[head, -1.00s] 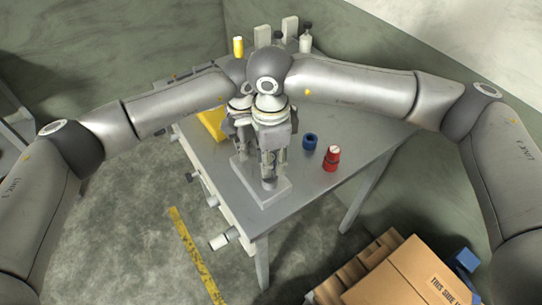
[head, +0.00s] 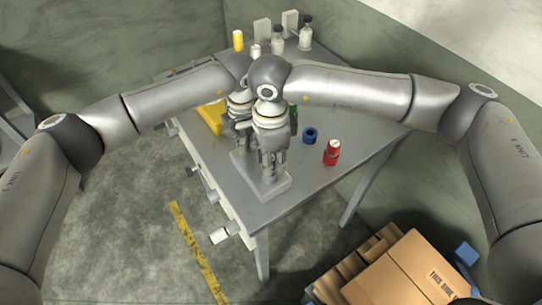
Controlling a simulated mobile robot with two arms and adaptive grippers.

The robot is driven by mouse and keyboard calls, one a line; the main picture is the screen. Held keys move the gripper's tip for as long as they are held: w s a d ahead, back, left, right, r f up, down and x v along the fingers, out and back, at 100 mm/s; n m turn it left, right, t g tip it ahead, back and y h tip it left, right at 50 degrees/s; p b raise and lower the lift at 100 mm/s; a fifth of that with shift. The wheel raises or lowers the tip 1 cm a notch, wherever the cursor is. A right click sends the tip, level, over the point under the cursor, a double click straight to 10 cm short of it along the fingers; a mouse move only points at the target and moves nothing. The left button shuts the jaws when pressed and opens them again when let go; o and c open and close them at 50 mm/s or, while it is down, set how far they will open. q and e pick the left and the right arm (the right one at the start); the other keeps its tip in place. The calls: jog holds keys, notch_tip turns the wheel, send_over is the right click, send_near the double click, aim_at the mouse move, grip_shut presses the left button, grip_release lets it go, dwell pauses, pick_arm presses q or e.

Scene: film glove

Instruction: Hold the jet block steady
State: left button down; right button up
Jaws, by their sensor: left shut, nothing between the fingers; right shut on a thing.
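A pale grey plate (head: 280,190) lies at the front corner of the table, with a small grey upright piece (head: 269,177) on it. I take this to be the jet block, but it is small and mostly hidden. My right gripper (head: 270,172) points down over the plate and is shut on that piece. My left gripper (head: 243,148) is shut and empty, close beside and behind the right one; its fingertips are partly hidden. I cannot tell whether it touches the plate.
On the grey table (head: 320,185) stand a blue ring (head: 310,135), a red container (head: 332,153) and a yellow piece (head: 211,117). A green item (head: 293,117) is partly hidden behind my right gripper. Bottles (head: 305,38) and a yellow cylinder (head: 238,40) stand at the back. Cardboard boxes (head: 405,280) lie below right.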

pick_arm(q)
jog(key=shift+s+f, duration=0.2)
jog(key=shift+f, duration=0.15)
pick_arm(e)
jog(key=shift+f, duration=0.4)
jog(key=o, duration=1.1)
jog(key=shift+r, duration=0.15)
notch_tip(320, 180, up, 12)
jog(key=shift+s+f, duration=0.1)
pick_arm(q)
jog(key=shift+r, duration=0.1)
jog(key=shift+w+r, duration=0.25)
jog(key=shift+r, duration=2.35)
